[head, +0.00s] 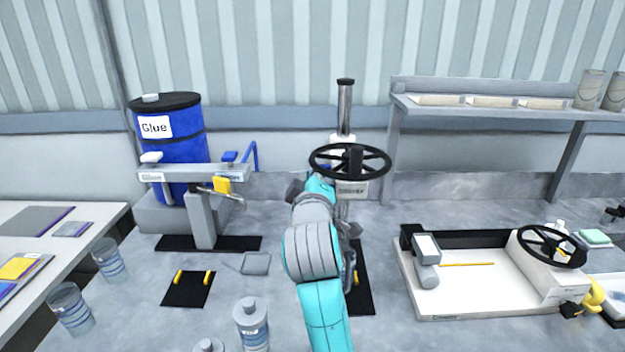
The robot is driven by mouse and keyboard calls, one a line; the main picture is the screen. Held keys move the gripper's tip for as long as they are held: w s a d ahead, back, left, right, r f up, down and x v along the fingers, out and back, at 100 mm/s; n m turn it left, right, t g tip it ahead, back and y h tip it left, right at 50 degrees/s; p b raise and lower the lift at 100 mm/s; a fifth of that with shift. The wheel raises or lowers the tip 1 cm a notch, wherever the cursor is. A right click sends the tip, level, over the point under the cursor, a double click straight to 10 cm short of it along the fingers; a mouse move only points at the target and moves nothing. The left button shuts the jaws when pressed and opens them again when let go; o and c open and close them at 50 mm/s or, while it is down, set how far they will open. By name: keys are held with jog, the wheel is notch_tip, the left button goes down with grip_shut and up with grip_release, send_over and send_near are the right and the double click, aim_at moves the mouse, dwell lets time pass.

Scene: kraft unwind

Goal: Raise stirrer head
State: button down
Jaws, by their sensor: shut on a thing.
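The stirrer stands at the centre in the head view, with an upright metal column (345,108) capped in black. Its pale head carries a small label (352,189), and a black handwheel (318,153) sits in front of the column. My gripper (355,161) is at the handwheel and shut on it; the fingertips are dark against the wheel and hard to make out. My teal and grey arm hides much of the stirrer's lower part. A black base (361,290) shows to the right of the arm.
A blue glue drum (172,142) stands at the back left, behind a grey stand (203,218). A white tray machine (470,285) with another handwheel (552,246) is at the right, under a shelf (500,112). Bottles (252,325) stand near the front.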

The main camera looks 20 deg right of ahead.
jog(key=c, duration=1.2)
grip_release()
jog(key=shift+r, duration=0.35)
jog(key=shift+f, duration=0.15)
jog(key=v, duration=1.2)
